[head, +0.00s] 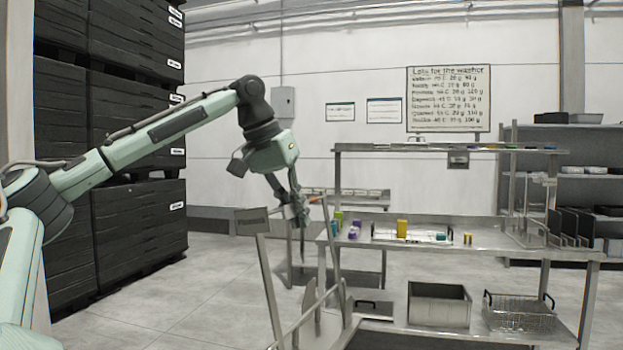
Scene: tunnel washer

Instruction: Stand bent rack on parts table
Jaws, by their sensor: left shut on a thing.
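My left gripper (298,212) points down at the left end of the steel parts table (480,248). It is shut on a thin grey thing that is mostly hidden by the fingers; I cannot tell whether this is the bent rack. Thin dark lines show below the fingers. A rack with dark upright plates (570,224) stands at the right end. My right gripper is not in view.
A grey bin (439,305) and a wire basket (518,312) sit on the lower shelf. Black stacked crates (130,225) rise at left.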

